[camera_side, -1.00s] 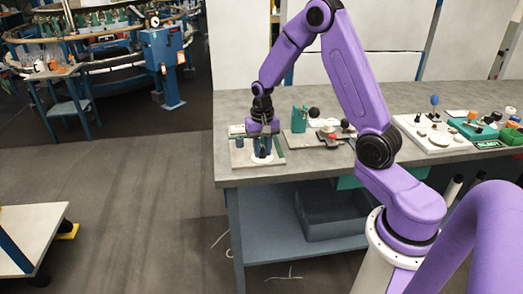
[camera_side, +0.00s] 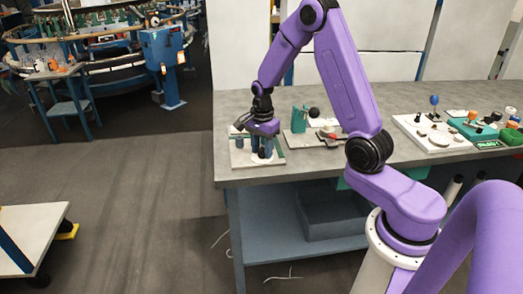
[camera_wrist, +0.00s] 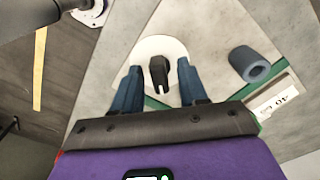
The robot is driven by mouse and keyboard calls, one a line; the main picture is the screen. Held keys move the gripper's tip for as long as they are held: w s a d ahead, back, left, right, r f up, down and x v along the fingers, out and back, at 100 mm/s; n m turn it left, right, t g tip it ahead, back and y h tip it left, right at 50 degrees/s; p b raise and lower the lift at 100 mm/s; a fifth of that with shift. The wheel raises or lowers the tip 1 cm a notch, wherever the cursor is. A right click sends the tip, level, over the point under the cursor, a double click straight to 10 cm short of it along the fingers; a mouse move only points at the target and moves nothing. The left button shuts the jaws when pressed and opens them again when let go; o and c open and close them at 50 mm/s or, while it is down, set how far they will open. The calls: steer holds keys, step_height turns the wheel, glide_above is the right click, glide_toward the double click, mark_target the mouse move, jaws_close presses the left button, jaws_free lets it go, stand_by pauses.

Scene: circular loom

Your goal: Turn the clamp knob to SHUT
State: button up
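The clamp knob (camera_wrist: 159,74) is a black bar-shaped handle on a white round disc (camera_wrist: 146,48), on a light grey plate. The plate (camera_side: 277,158) lies at the near left corner of the bench in the side view, where my gripper mostly hides the knob. My gripper (camera_wrist: 158,68) is open, its two blue fingers standing on either side of the knob. In the wrist view a gap shows between each finger and the knob. In the side view my gripper (camera_side: 262,152) points down low over the plate. I cannot read any SHUT mark.
A blue-grey hollow cylinder (camera_wrist: 248,64) stands on the plate right of the fingers, near a small white label (camera_wrist: 274,99). A green block device with a black ball (camera_side: 301,120) sits to the right on the bench. The bench (camera_side: 232,178) ends just left of the plate.

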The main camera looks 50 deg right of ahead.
mark_target(261, 149)
step_height(261, 149, up, 7)
steer(key=shift+f, duration=0.1)
stand_by(0.5)
stand_by(0.3)
steer(key=shift+a, duration=0.3)
steer(key=s+a+r+n, duration=0.4)
steer(key=s+a+n, duration=0.6)
steer(key=a+n, duration=0.4)
steer(key=s+a+r+n, duration=0.1)
steer(key=s+n, duration=1.5)
steer(key=s, duration=0.2)
steer(key=shift+s+a, duration=0.3)
